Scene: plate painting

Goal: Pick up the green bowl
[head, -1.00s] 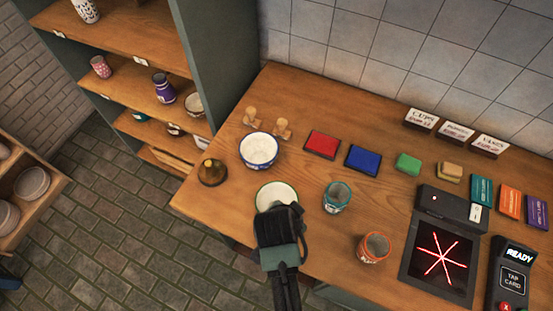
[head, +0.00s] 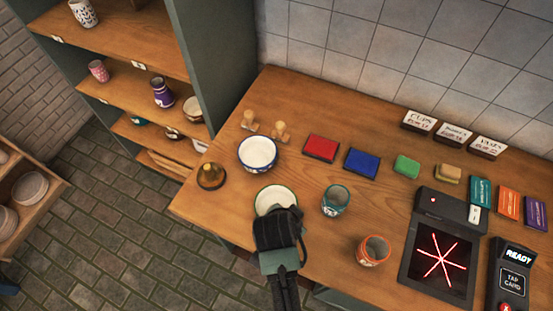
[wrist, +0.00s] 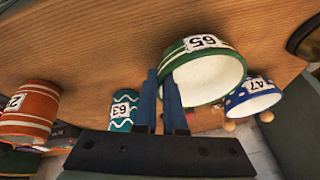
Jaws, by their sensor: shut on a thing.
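The green bowl (head: 268,196), white inside, is at the front edge of the wooden counter, partly hidden by my gripper (head: 277,213). In the wrist view it is green with white stripes and a tag reading 65 (wrist: 203,42). My gripper's two dark blue fingers (wrist: 162,78) are close together at the bowl's side and shut on its wall. Whether the bowl touches the counter is hard to tell.
A blue and white bowl (head: 257,152) stands just behind, with a brass bell (head: 211,176) left of it. A teal cup (head: 335,199) and an orange cup (head: 373,250) stand to the right. Red (head: 321,148) and blue (head: 362,163) pads lie farther back.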

